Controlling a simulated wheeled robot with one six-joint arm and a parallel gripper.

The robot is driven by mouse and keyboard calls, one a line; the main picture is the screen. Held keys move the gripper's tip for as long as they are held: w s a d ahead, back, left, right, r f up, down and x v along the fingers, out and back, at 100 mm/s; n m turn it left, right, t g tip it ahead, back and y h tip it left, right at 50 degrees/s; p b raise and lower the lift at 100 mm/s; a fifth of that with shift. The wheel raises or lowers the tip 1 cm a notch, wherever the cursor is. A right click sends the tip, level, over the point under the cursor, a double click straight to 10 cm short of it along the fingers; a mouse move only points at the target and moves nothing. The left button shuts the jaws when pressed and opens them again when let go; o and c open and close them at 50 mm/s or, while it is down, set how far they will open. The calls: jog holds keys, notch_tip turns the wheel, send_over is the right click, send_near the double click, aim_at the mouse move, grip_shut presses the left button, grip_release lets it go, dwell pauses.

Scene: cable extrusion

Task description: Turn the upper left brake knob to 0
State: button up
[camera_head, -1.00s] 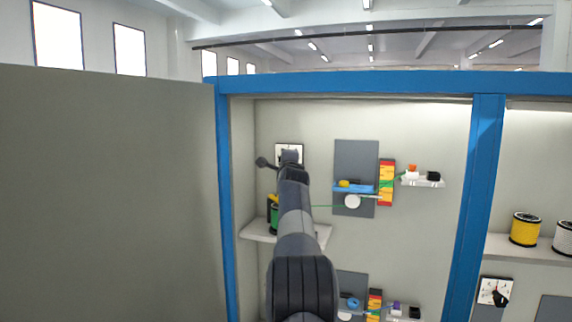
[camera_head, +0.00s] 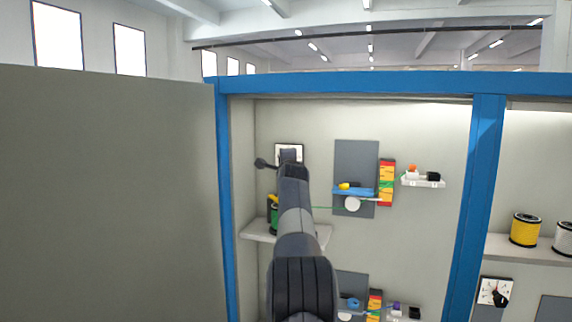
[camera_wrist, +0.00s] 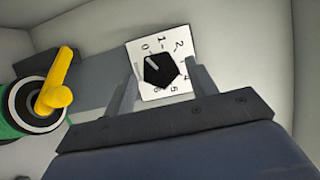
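The upper left brake knob (camera_wrist: 161,72) is black with a white pointer, on a white dial plate (camera_wrist: 184,85) numbered from 0 upward. The pointer aims to the upper left, close to the 0 mark. In the wrist view my gripper (camera_wrist: 162,70) is open, with one finger on each side of the knob. I cannot tell whether either finger touches it. In the head view the dial plate (camera_head: 289,147) shows only at its edges, behind my arm. My fingers and the knob are hidden there.
A green spool with a yellow crank (camera_wrist: 55,85) sits close left of my gripper. In the head view, a shelf (camera_head: 258,230) is below the dial. A grey panel (camera_head: 356,155) with a blue bar and a red-yellow-green strip (camera_head: 387,182) are right of my arm.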

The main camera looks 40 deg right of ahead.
jog(key=shift+o, duration=0.5)
jog(key=b+v, duration=0.6)
jog(key=v, duration=0.5)
jog(key=shift+w+d+r, duration=0.1)
jog(key=shift+d, duration=0.05)
jog(key=p+x, duration=0.6)
jog(key=x, duration=0.4)
jog(key=shift+w+d, duration=0.2)
jog(key=shift+w, duration=0.1)
dwell(0.4)
